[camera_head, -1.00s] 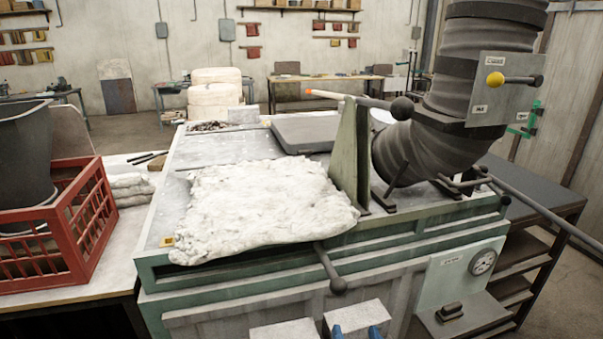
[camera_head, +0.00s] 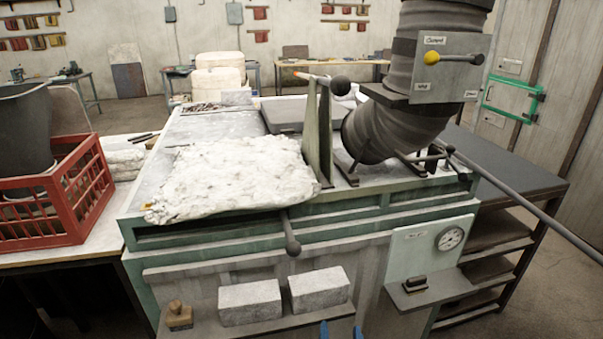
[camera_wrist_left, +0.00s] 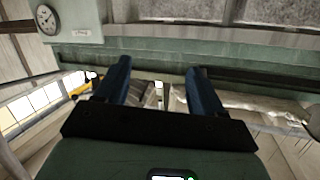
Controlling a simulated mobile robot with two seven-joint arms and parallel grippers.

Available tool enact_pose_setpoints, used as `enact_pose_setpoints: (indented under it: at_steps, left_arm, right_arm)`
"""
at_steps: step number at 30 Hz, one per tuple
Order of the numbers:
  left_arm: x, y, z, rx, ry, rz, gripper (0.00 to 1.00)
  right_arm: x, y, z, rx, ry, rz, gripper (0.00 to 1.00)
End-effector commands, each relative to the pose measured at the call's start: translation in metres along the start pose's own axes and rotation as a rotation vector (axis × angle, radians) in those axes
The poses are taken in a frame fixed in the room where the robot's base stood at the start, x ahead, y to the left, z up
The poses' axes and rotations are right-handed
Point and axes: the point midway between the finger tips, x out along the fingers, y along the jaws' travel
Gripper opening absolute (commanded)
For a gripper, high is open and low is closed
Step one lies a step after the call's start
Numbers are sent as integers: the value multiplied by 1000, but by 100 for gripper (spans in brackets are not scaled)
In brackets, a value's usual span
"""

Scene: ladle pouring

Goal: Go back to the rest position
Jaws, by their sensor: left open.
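My left gripper (camera_head: 341,331) shows only as two blue fingertips at the bottom edge of the head view, in front of the furnace shelf and below the grey bricks. In the left wrist view its two blue fingers (camera_wrist_left: 157,82) stand apart, with nothing held between them. The green furnace (camera_head: 260,245) lies beyond the fingers and fills the middle of the head view. Its green front also shows in the left wrist view (camera_wrist_left: 150,50). My right gripper is in neither view, and no ladle can be made out.
Two grey bricks (camera_head: 249,302) (camera_head: 319,288) and a small brown block (camera_head: 179,315) stand on the front shelf. A dark lever with a ball end (camera_head: 291,240) juts out above. A long grey rod (camera_head: 540,216) reaches right. A red crate (camera_head: 60,205) stands left.

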Motion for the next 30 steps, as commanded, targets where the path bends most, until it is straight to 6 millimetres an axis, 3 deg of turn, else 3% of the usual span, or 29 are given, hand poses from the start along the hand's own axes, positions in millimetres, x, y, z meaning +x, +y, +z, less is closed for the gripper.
enact_pose_setpoints:
  at_steps: [1,4,8,11,12,16,19,21,24,27,30]
  left_arm:
    - [10,-11,30,-3,-61,16,68]
    - [20,-28,91,-34,-193,66,68]
    - [13,-58,184,-107,-422,120,68]
    - [-11,-82,253,-190,-621,147,68]
    - [-26,-90,279,-228,-704,153,68]
    - [-89,-113,351,-372,-984,157,68]
    - [-143,-124,387,-488,-1184,147,68]
    - [-178,-127,402,-560,-1300,138,68]
    - [-214,-128,413,-636,-1419,128,68]
    - [-234,-128,417,-677,-1484,122,68]
    - [-239,-128,417,-686,-1499,121,68]
  right_arm:
    - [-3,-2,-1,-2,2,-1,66]
    - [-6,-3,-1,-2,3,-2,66]
    - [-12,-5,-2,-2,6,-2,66]
    - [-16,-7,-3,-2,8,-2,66]
    - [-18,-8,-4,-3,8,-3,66]
    - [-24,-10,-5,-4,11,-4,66]
    - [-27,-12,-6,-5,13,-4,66]
    - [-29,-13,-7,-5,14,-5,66]
    - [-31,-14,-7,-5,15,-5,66]
    - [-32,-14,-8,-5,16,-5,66]
    - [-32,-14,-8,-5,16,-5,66]
